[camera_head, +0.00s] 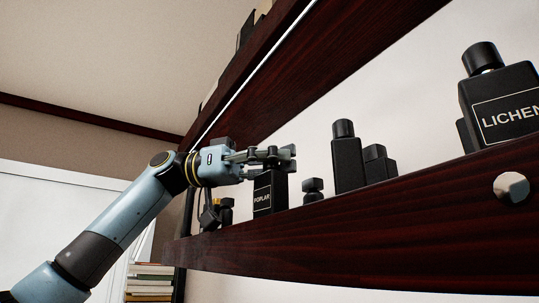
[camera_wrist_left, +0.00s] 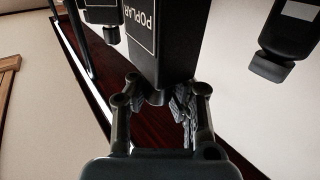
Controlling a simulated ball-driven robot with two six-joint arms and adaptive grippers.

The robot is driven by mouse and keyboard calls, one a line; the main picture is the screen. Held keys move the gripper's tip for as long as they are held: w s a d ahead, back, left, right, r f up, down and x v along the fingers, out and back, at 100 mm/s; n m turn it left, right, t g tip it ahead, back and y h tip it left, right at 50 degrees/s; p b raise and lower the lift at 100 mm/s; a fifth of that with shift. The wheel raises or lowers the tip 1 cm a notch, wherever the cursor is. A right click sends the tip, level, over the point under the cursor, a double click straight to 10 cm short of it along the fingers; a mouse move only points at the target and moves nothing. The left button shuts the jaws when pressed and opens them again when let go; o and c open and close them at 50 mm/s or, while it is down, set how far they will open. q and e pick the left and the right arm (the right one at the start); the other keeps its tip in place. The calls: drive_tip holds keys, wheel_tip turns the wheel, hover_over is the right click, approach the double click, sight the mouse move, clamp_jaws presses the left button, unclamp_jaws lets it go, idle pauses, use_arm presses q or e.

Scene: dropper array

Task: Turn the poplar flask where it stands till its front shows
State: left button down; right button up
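The poplar flask (camera_head: 263,205) is a black, square-sided bottle standing upright on the dark red shelf. Its white-framed POPLAR label shows on its left part in the head view. In the left wrist view the flask (camera_wrist_left: 177,45) runs up from the fingers, with the label along its left side. My left gripper (camera_head: 289,158) is level with the flask's top and hides its cap in the head view. In the left wrist view my left fingers (camera_wrist_left: 160,98) stand apart on either side of the cap; contact is hard to tell. My right gripper is not in view.
Small dark bottles stand left (camera_head: 226,211) and right (camera_head: 313,190) of the flask. A taller black bottle (camera_head: 346,160) and the LICHEN flask (camera_head: 500,105) stand further right. An upper shelf (camera_head: 240,75) overhangs the row.

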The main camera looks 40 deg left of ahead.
use_arm(q)
drive_tip(key=shift+d+f, duration=0.1)
drive_tip(key=c, duration=1.4)
unclamp_jaws()
drive_tip(key=shift+o, duration=0.2)
drive_tip(key=shift+a+f, duration=0.1)
drive_tip(key=shift+a, duration=0.35)
drive_tip(key=v, duration=0.6)
drive_tip(key=shift+w, duration=0.15)
drive_tip(key=shift+s+a, duration=0.15)
drive_tip(key=shift+s, duration=0.2)
drive_tip(key=shift+w+a, duration=0.1)
drive_tip(key=shift+w, duration=0.05)
drive_tip(key=shift+a, duration=0.2)
